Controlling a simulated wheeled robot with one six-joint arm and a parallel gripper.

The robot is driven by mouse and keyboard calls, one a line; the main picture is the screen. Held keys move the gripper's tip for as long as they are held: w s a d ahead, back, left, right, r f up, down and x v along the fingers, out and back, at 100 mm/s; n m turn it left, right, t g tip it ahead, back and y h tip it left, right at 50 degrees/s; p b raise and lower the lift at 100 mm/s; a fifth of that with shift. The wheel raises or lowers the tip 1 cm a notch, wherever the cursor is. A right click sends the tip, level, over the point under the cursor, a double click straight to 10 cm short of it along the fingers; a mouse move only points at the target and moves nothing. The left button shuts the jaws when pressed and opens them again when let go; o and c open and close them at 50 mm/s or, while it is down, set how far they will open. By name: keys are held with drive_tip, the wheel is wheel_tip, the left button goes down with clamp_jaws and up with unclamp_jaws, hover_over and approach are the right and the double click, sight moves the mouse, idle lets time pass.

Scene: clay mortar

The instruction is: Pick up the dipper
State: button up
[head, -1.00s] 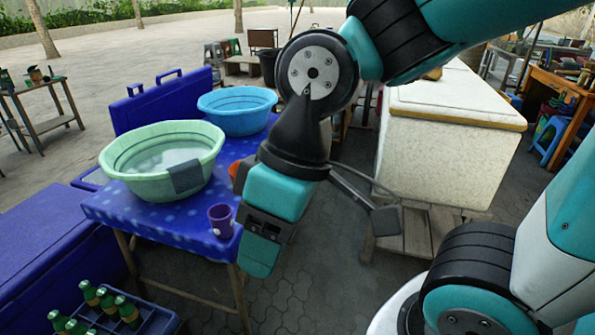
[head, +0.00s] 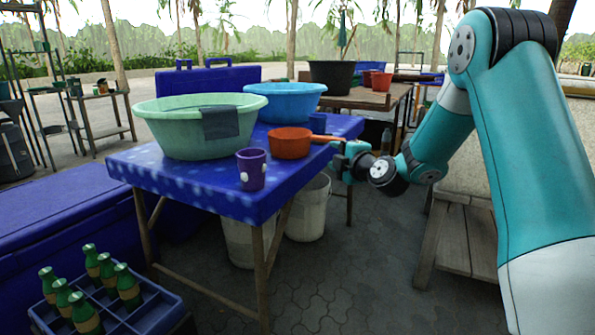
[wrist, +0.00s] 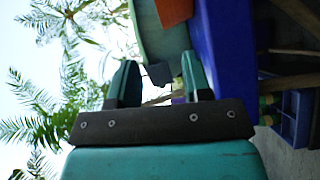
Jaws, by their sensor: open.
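The orange dipper (head: 290,143) rests on the blue spotted tabletop (head: 225,198), its handle pointing right over the table's edge. My gripper (head: 342,158) is open at the table's right side, close to the end of that handle; I cannot tell whether they touch. In the wrist view, both fingers of my gripper (wrist: 160,84) stand apart. An orange part of the dipper (wrist: 174,10) shows at the top there, outside the gap between the fingers.
A purple mug (head: 252,168) stands at the table's front edge, left of the dipper. A green basin (head: 190,130) with a grey cloth (head: 220,123) and a blue basin (head: 285,102) stand behind. White buckets (head: 308,210) are below. A bottle crate (head: 150,305) is at front left.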

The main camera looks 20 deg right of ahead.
drive_tip(key=d+f+h, duration=0.1)
drive_tip(key=d+f, duration=0.1)
drive_tip(key=d, duration=0.1)
approach(317, 139)
drive_tip(key=w+f, duration=0.1)
drive_tip(key=w, duration=0.3)
drive_tip(key=shift+t+h, duration=0.3)
drive_tip(key=shift+w+d+r, duration=0.1)
drive_tip(key=shift+w, duration=1.4)
drive_tip(key=shift+w+d+r, duration=0.1)
drive_tip(key=shift+w, duration=1.4)
clamp_jaws()
